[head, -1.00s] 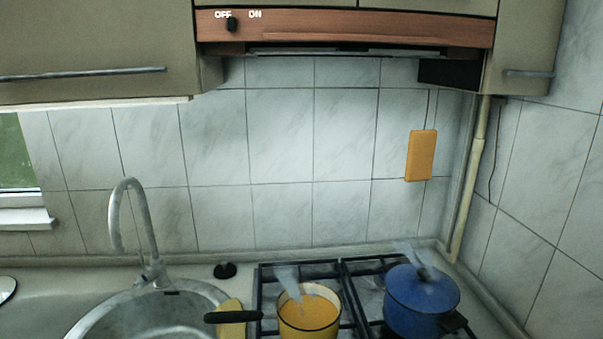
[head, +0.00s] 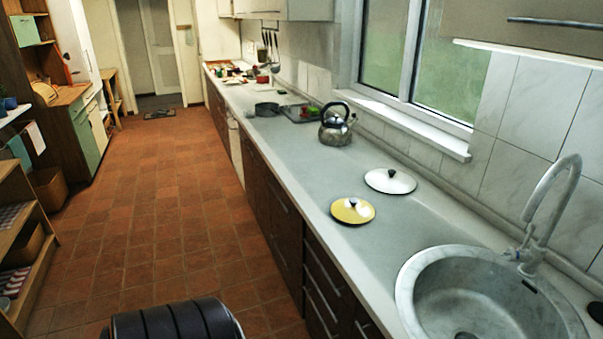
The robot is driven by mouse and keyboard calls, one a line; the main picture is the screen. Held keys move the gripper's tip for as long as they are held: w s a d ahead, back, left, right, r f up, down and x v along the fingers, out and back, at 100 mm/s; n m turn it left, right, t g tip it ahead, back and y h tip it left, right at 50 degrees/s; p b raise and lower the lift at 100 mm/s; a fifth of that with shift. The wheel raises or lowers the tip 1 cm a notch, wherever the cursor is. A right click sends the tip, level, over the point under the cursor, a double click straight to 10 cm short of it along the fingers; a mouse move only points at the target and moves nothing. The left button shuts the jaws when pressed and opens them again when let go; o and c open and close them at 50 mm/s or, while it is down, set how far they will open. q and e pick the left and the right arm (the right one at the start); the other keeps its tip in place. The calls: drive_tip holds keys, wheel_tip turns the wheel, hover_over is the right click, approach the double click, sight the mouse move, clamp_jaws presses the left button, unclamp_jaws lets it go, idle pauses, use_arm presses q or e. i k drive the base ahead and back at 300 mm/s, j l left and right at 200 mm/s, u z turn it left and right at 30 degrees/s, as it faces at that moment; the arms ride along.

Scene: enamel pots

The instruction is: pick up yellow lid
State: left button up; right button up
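The yellow lid (head: 343,214) lies flat on the grey countertop, near its front edge, with a dark knob on top. A white lid (head: 400,180) with a dark knob lies just behind it, to the right, apart from it. Neither of my grippers shows in the head view. A dark ribbed rounded shape at the bottom edge looks like part of my own arm; it is away from the lid, over the floor side.
The round sink (head: 405,290) with its tap (head: 545,222) is at the right. A metal kettle (head: 336,125) stands farther along the counter (head: 290,160). A window is behind. The tiled floor (head: 165,215) left of the counter is open; shelves stand far left.

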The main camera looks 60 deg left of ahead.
sight(349, 210)
drive_tip(key=u, duration=1.55)
drive_tip(key=z, duration=2.05)
drive_tip(key=u, duration=2.05)
drive_tip(key=i+j+u, duration=0.15)
drive_tip(key=i+j, duration=0.15)
drive_tip(key=i, duration=0.1)
